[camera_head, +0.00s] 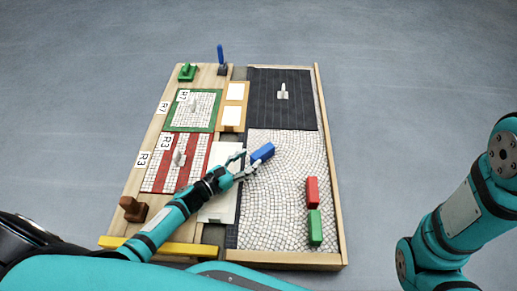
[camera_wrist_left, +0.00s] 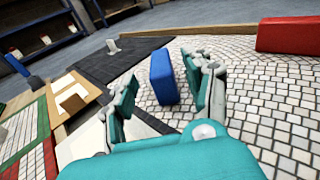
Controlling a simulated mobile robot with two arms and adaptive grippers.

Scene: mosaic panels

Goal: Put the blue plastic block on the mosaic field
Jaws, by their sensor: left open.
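The blue plastic block (camera_head: 263,152) is at the upper left of the white mosaic field (camera_head: 285,222), close to the dark panel. In the left wrist view the blue block (camera_wrist_left: 163,77) appears to rest on the mosaic stones, slightly tilted in the picture. My left gripper (camera_head: 241,164) is open beside the block's lower left end. In the wrist view its fingers (camera_wrist_left: 160,90) are spread, with the block between and just beyond the tips and gaps showing on both sides. My right gripper is outside the views; only my right arm shows.
A red block (camera_head: 312,192) and a green block (camera_head: 315,227) lie at the field's right. A dark panel (camera_head: 283,110) with a small white piece is behind. Red-striped (camera_head: 160,178) and green-framed (camera_head: 174,112) panels lie left. A wooden rim (camera_head: 333,200) bounds the board.

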